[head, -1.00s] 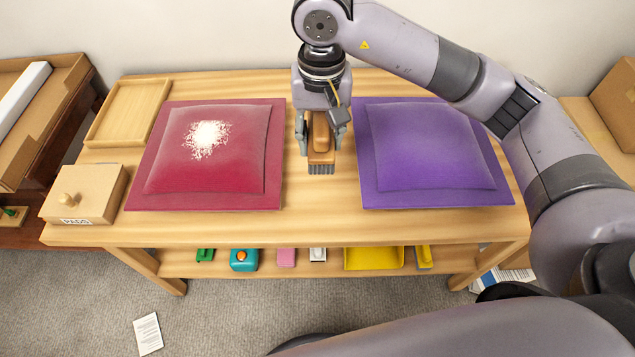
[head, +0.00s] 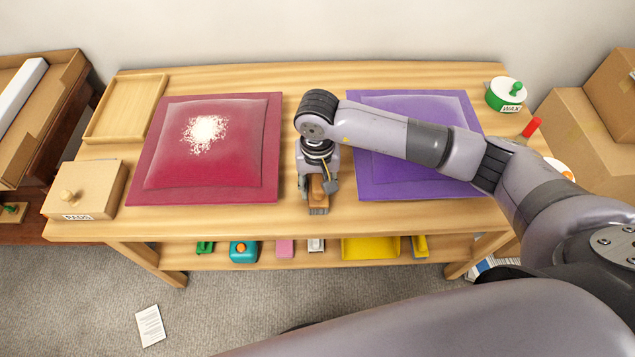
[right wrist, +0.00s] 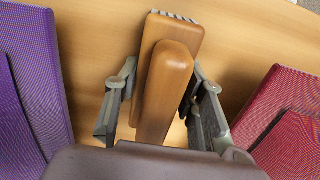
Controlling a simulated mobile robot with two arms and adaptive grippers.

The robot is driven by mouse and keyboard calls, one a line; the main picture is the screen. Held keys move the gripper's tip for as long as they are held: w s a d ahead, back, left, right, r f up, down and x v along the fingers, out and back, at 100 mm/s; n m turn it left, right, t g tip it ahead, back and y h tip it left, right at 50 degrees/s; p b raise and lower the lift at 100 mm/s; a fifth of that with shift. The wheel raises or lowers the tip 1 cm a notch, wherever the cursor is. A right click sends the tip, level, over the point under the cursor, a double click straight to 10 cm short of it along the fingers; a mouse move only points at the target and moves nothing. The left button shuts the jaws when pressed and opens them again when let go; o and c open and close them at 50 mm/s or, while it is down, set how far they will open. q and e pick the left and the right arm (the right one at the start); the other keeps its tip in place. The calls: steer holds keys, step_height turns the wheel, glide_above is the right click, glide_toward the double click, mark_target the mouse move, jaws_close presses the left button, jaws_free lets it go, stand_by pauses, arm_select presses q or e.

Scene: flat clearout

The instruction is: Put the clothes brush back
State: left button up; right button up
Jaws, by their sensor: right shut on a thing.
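The clothes brush (head: 318,198), with a brown wooden back and handle and grey bristles, is between the two cushions at the table's front. It also shows in the right wrist view (right wrist: 165,80), its handle between the fingers. My right gripper (head: 317,184) points down and is shut on the brush; its fingers (right wrist: 160,95) show on both sides of the handle. I cannot tell whether the bristles touch the table (head: 300,222). My left gripper is out of view.
A crimson cushion (head: 165,175) with white fluff (head: 204,131) lies left, a purple cushion (head: 375,180) right, partly behind my arm. An empty wooden tray (head: 125,108) and a PADS box (head: 85,188) stand left. A WAX tin (head: 506,95) is at right. Several items sit on the lower shelf.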

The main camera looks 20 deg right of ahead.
steer(key=shift+f, duration=0.15)
steer(key=shift+f+b, duration=0.25)
steer(key=shift+b, duration=0.1)
steer(key=o, duration=1.1)
steer(key=shift+r, duration=0.1)
steer(key=shift+r+p, duration=0.3)
steer(key=shift+r, duration=0.1)
step_height(320, 180, up, 12)
steer(key=shift+f+b, duration=0.2)
steer(key=shift+b, duration=0.65)
steer(key=shift+f, duration=0.1)
